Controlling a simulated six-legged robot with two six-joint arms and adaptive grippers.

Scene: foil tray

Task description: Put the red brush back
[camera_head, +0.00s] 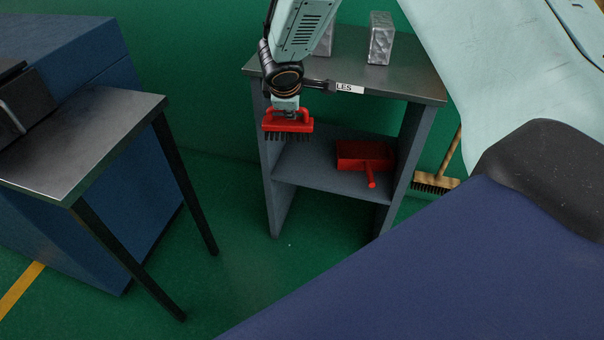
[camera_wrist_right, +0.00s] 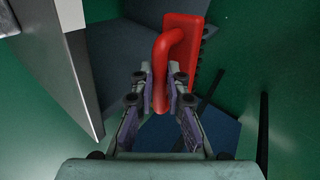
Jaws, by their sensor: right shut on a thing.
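The red brush (camera_head: 290,125) has a looped handle and dark bristles that point down. It hangs in the air in front of the left side of the grey shelf unit (camera_head: 412,84), below the level of its top. My right gripper (camera_head: 286,104) comes from above and is shut on the brush handle. In the right wrist view the red brush (camera_wrist_right: 182,30) shows with its handle between the fingers of my right gripper (camera_wrist_right: 160,80). A red dustpan (camera_head: 362,152) lies on the unit's lower shelf (camera_head: 318,170). My left gripper is not in view.
Two metallic blocks, one at the right (camera_head: 381,38), stand on the unit's top, with a label (camera_head: 350,88) on its front edge. A broom (camera_head: 436,183) stands right of the unit. A metal table (camera_head: 85,130) and blue cabinet (camera_head: 75,240) are at left. The lower shelf's left part looks clear.

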